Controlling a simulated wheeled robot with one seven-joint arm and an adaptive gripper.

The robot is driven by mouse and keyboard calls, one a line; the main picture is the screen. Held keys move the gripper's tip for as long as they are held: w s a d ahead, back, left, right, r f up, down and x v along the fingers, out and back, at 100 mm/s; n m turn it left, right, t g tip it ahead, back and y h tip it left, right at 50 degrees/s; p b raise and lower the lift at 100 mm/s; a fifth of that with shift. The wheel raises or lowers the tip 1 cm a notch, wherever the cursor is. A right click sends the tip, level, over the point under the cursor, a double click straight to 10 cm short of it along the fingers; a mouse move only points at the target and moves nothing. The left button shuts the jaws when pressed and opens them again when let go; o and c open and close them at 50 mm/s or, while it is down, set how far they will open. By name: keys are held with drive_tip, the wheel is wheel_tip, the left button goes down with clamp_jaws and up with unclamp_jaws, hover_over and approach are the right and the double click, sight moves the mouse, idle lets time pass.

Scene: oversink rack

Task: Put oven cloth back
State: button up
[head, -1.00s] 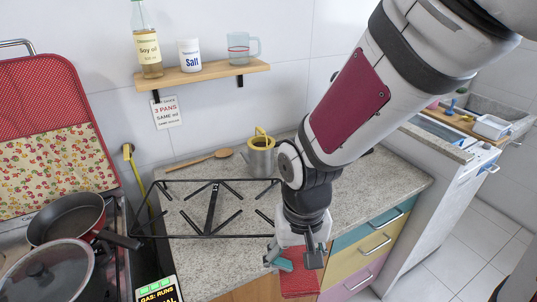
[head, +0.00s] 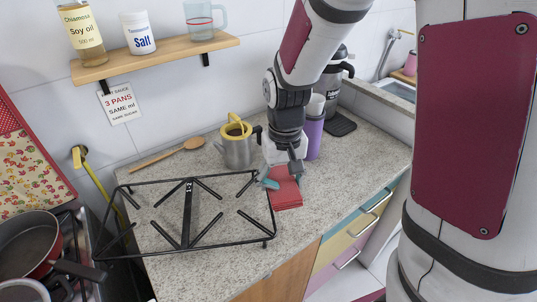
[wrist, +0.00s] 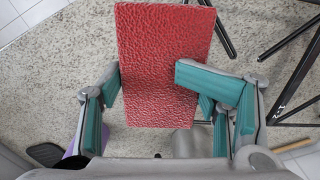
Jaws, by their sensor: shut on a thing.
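A red, rough-textured folded cloth (head: 286,192) is at my gripper, above or on the grey counter just right of the black pan grate. I cannot tell whether it touches the counter. My gripper (head: 279,179) is shut on the cloth, with one teal finger pad showing at its left side. In the wrist view the cloth (wrist: 165,60) is a flat red rectangle between the two teal-padded fingers of my gripper (wrist: 165,100). Its lower end lies between the pads. The right finger overlaps the cloth's edge.
The black grate (head: 188,215) stands left of the cloth. A steel pot with a yellow rim (head: 237,150), a purple cup (head: 313,138) and a dark flask (head: 333,95) stand behind. A wooden spoon (head: 165,155) lies at the back. Drawers (head: 355,235) front the counter.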

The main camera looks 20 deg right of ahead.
sight(285, 168)
drive_tip(key=w, duration=0.1)
drive_tip(key=w+d, duration=0.2)
drive_tip(key=w, duration=0.1)
drive_tip(key=shift+d+f, duration=0.15)
drive_tip(key=shift+f, duration=0.1)
drive_tip(key=shift+s+f, duration=0.1)
drive_tip(key=shift+f, duration=1.6)
drive_tip(key=shift+f, duration=0.6)
drive_tip(key=o, duration=1.4)
wheel_tip(285, 168, up, 13)
drive_tip(key=shift+r, duration=0.15)
drive_tip(key=s+r+t, duration=0.1)
drive_tip(key=s+r, duration=0.2)
drive_tip(key=s, duration=0.3)
drive_tip(key=s+r+t, duration=0.2)
drive_tip(key=s+r, duration=0.2)
drive_tip(key=s, duration=0.2)
drive_tip(key=s+r+t, duration=0.2)
drive_tip(key=s+r, duration=0.2)
drive_tip(key=s, duration=0.3)
drive_tip(key=shift+s+d+r+n, duration=0.1)
drive_tip(key=shift+n, duration=0.3)
